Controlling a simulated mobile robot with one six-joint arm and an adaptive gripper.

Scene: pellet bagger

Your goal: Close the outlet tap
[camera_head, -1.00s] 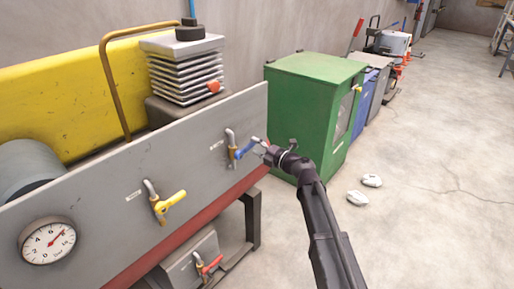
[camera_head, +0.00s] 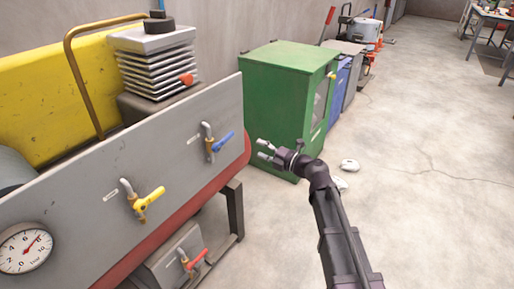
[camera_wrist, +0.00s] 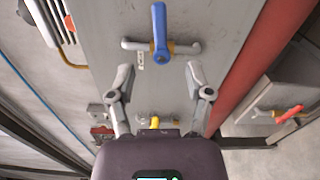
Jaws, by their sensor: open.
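Three taps are on the grey machine; their labels are too small to read, so I cannot tell which is the outlet tap. The blue-handled tap (camera_head: 222,142) is at the panel's right, its lever lying across its pipe. It also shows at the top of the wrist view (camera_wrist: 159,28). The yellow-handled tap (camera_head: 149,200) is left of it, and the red-handled tap (camera_head: 196,259) is lower down, also in the wrist view (camera_wrist: 288,114). My gripper (camera_head: 264,149) is open and empty, apart from the blue lever. Its fingers (camera_wrist: 159,75) point towards that tap.
A pressure gauge (camera_head: 25,249) is on the panel (camera_head: 85,188) at left. A green cabinet (camera_head: 275,95) stands behind my gripper. Two small white objects lie on the floor near my arm. The floor at right is open.

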